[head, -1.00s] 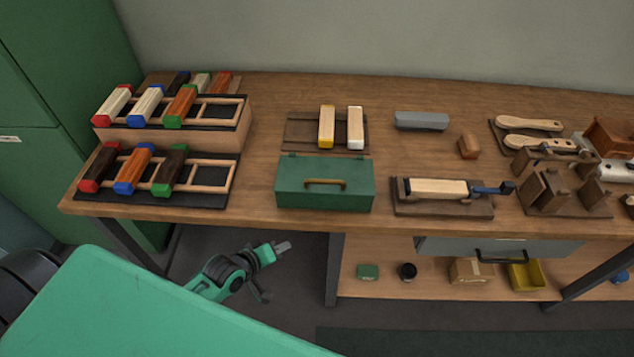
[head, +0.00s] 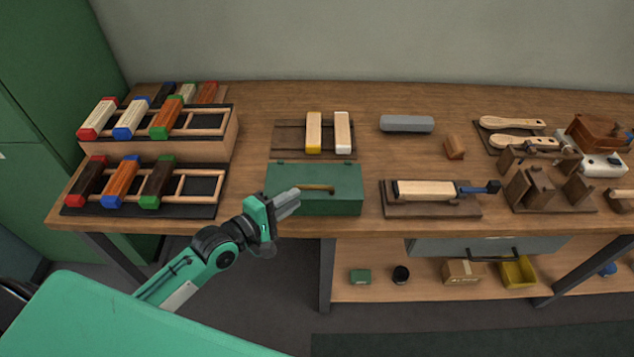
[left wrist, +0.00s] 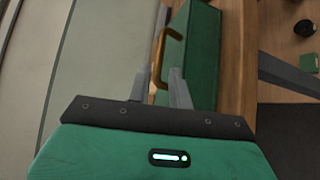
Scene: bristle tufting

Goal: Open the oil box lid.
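The green box (left wrist: 203,55) lies just beyond. My right gripper is not in view.
Racks of coloured-end blocks (head: 195,211) stand left of the box. A board with two blocks (head: 287,140) lies behind it. A wooden holder with a brush-like tool (head: 430,210) is to its right. The bench (head: 245,218) is bare just left of the box.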

